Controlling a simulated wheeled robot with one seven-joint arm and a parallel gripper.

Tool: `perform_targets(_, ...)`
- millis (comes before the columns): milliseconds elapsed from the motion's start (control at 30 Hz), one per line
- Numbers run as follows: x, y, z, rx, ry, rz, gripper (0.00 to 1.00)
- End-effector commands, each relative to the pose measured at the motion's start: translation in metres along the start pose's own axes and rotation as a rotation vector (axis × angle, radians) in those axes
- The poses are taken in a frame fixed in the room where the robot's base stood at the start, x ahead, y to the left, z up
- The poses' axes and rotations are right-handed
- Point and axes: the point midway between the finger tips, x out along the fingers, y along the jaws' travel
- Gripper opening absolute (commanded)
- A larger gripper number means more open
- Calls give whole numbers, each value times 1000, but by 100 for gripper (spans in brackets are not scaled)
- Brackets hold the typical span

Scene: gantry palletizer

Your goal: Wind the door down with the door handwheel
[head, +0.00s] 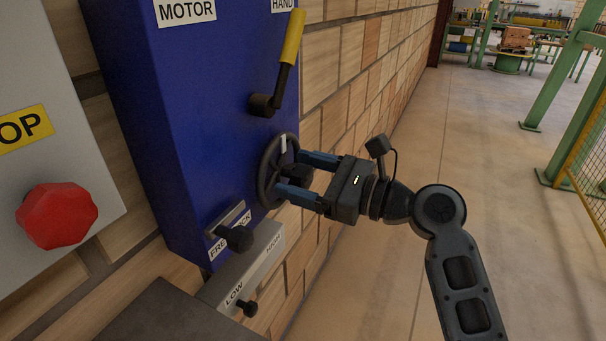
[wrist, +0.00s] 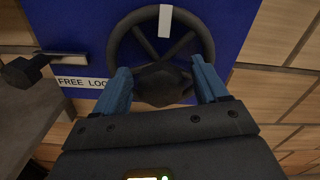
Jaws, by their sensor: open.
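The door handwheel (head: 268,172) is a dark spoked wheel on the side of a blue box (head: 200,110). In the wrist view the handwheel (wrist: 121,38) faces me, with a white mark (wrist: 165,20) at the top of its rim. My gripper (head: 297,174) is open in front of the wheel, its two blue fingers pointing at it. In the wrist view the fingertips (wrist: 160,78) lie to either side of the hub (wrist: 162,82). I cannot tell whether they touch the wheel. The door is not in view.
Above the wheel is a yellow-handled lever (head: 291,45) by the HAND label. Below it are a FREE/LOCK knob (head: 236,238) and a LOW/HIGH knob (head: 247,309). A red stop button (head: 56,215) is at left. The floor (head: 500,180) at right is clear up to green posts.

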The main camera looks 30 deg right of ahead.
Motion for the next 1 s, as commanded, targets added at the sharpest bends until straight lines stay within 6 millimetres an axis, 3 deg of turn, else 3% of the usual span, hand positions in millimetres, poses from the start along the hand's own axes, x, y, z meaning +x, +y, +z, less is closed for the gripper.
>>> perform_targets(200,0,0,0,0,0,0,72)
perform_targets(733,0,0,0,0,0,0,22)
perform_targets(1000,0,1,0,-28,0,1,22)
